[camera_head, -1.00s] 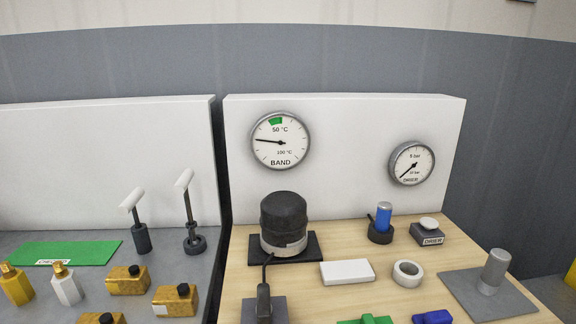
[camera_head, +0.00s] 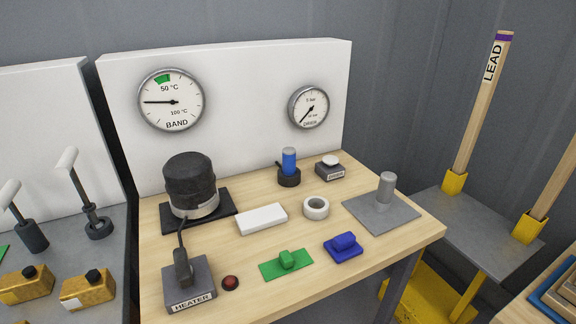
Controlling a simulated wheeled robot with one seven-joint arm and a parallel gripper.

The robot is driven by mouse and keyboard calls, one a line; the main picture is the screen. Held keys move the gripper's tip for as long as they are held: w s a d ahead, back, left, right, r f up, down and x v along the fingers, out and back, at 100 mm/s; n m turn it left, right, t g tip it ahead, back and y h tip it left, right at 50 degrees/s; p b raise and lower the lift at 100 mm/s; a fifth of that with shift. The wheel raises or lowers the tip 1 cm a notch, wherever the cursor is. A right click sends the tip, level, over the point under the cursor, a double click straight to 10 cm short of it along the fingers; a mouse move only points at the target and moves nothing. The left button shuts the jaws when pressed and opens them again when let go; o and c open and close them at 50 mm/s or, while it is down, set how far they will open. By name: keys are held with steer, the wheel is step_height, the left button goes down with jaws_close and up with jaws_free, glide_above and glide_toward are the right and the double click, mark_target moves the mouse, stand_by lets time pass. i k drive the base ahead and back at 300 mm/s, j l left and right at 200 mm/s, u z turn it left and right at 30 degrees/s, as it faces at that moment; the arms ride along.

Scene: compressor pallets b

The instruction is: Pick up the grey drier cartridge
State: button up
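A grey upright cylinder, which looks like the grey drier cartridge (camera_head: 386,189), stands on a flat grey plate (camera_head: 381,216) at the right end of the wooden bench in the head view. Nothing covers it. A blue cylinder (camera_head: 289,162) stands in a dark round holder (camera_head: 288,179) to its left, further back. My gripper is not in view.
The wooden bench (camera_head: 340,273) also bears a black dome on a dark pad (camera_head: 197,190), a white block (camera_head: 261,218), a white ring (camera_head: 316,208), green (camera_head: 286,263) and blue (camera_head: 343,247) pieces and a heater box (camera_head: 188,285). A grey stand with a LEAD post (camera_head: 484,110) is at the right.

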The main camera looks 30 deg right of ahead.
mark_target(388, 180)
steer(key=i+z, duration=0.1)
steer(key=z, duration=0.3)
steer(key=i+z, duration=0.15)
steer(key=z, duration=0.2)
steer(key=i+z, duration=0.1)
steer(key=z, duration=0.3)
